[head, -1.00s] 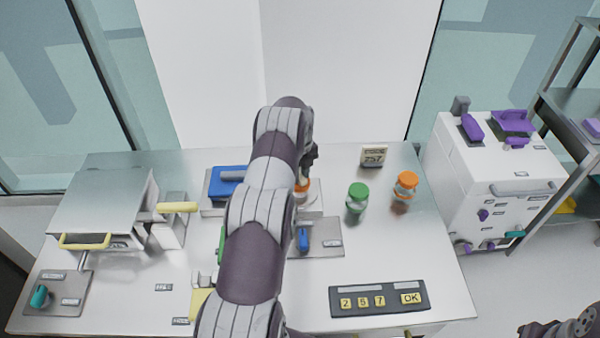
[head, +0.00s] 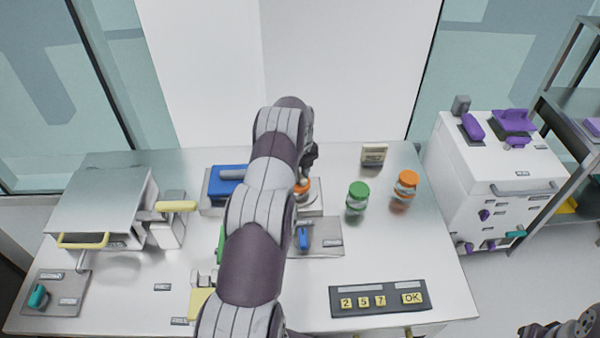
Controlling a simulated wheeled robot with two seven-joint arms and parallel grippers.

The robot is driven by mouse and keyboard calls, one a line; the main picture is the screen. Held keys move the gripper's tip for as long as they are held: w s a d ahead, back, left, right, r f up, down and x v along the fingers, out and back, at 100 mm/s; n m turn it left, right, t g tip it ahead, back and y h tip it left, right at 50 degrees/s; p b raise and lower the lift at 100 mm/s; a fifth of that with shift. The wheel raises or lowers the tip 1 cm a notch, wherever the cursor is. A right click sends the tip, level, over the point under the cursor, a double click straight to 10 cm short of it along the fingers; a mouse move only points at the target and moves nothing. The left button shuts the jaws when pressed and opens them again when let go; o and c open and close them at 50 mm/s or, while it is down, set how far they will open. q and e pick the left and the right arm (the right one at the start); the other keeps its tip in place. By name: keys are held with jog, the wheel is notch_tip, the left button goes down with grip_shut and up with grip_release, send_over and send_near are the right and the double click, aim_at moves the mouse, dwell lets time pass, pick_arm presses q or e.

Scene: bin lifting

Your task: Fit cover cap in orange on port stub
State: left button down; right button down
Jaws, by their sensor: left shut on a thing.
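The orange cover cap (head: 302,185) shows as a small orange piece just right of my left arm, over a pale round base that looks like the port stub (head: 310,200). My left gripper (head: 308,160) reaches down at it from above and is shut on the cap. My own arm hides most of the fingers and the left side of the cap and stub. I cannot tell whether the cap is seated on the stub. Part of my right arm shows at the bottom right corner; its jaws cannot be made out.
Right of the stub stand a green-lidded jar (head: 357,197) and an orange-lidded jar (head: 405,185), with a small display (head: 374,154) behind. A blue-handled plate (head: 320,238) and keypad (head: 378,298) lie nearer. A metal box (head: 100,205) stands left.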

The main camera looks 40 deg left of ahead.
pick_arm(q)
jog(key=shift+f, duration=0.15)
dwell(0.3)
jog(key=shift+c, duration=1.7)
grip_release()
jog(key=shift+r+p, duration=1.4)
jog(key=shift+r, duration=1.85)
